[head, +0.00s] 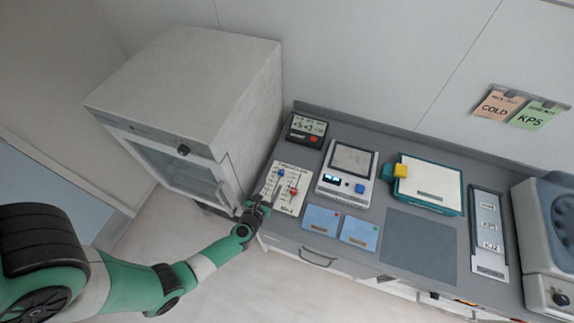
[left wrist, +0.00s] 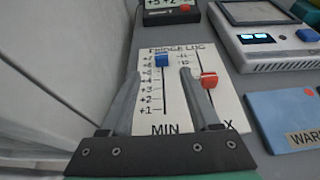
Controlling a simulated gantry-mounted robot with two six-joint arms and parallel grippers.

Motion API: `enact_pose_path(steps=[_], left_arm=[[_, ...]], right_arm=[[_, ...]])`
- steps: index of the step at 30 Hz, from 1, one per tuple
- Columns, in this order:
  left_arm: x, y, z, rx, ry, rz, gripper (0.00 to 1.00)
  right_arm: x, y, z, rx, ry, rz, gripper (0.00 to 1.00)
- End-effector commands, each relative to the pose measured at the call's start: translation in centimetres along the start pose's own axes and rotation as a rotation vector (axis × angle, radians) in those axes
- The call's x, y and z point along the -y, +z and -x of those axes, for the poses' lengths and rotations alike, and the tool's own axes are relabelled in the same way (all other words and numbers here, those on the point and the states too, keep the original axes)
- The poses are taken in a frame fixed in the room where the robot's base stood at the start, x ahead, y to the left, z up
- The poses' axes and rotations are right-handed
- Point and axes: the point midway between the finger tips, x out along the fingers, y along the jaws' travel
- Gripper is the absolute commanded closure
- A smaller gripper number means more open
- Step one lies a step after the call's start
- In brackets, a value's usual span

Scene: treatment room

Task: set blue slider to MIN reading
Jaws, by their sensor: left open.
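The white slider panel (head: 273,189) lies at the left end of the grey counter; it fills the middle of the left wrist view (left wrist: 177,110). Its blue slider (left wrist: 162,60) sits near the top of the left track, by the high end of the plus scale, far from the MIN label (left wrist: 165,129) at the bottom. It also shows in the head view (head: 281,173). The red slider (left wrist: 209,80) is on the right track. My left gripper (left wrist: 160,74) is open and empty, its fingers over the panel, pointing toward the blue slider. My right gripper is not in view.
A small display box (head: 307,130) stands behind the panel. A scale-like device (head: 346,186) is to its right, and blue cards (head: 321,220) lie at its front right. A white cabinet (head: 200,100) stands close on the left. A grey mat (head: 420,243) is bare.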

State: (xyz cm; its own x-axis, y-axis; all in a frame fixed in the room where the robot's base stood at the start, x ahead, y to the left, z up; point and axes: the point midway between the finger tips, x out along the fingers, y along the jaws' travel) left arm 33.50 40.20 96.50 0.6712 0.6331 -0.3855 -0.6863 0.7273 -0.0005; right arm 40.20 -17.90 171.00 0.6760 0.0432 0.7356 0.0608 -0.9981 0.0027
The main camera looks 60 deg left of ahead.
Motion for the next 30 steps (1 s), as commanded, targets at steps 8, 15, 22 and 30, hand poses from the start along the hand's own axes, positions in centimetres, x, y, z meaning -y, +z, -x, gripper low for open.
enact_pose_path(steps=[8, 15, 22, 30], left_arm=[[0.0, -0.4, -3.7, 0.004, 0.001, 0.001, 0.38], [0.1, -0.5, -9.1, 0.005, -0.001, 0.0, 0.38], [0.2, -0.1, -11.6, 0.004, -0.003, -0.001, 0.38], [0.2, 0.1, -11.7, 0.003, -0.004, -0.001, 0.38]], right_arm=[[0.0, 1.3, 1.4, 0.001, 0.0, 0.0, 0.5], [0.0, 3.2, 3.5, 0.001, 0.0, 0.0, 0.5], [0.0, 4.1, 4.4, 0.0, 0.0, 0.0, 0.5], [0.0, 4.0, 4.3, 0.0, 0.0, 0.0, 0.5]])
